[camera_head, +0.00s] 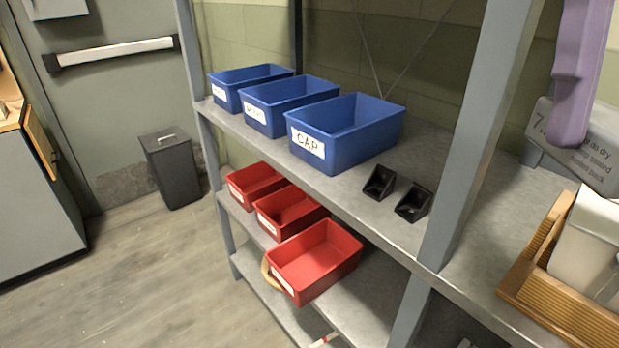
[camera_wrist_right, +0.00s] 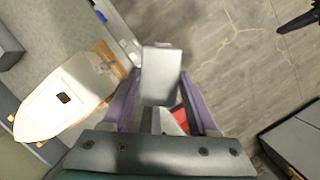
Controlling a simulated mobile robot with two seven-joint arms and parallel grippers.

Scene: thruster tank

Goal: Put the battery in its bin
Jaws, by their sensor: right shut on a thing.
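My right gripper (camera_wrist_right: 162,95) has purple fingers shut on a grey block, which I take as the battery (camera_wrist_right: 162,72). In the head view one purple finger (camera_head: 580,75) hangs at the upper right against the battery (camera_head: 582,140), with partly readable print. It is held in the air right of the shelf post. Three blue bins stand on the upper shelf: left (camera_head: 250,75), middle (camera_head: 290,92) and right (camera_head: 365,138), labelled CAP. The other labels are too blurred to read. A dark purple tip (camera_wrist_right: 300,20) in the wrist view may be my left gripper; its jaws cannot be made out.
Red bins (camera_head: 315,262) stand on the shelf below. Two black holders (camera_head: 413,203) sit right of the CAP bin. A grey post (camera_head: 480,130) rises between the bins and the battery. A pale hull (camera_wrist_right: 65,95) rests on a wooden cradle (camera_head: 560,310) at the right.

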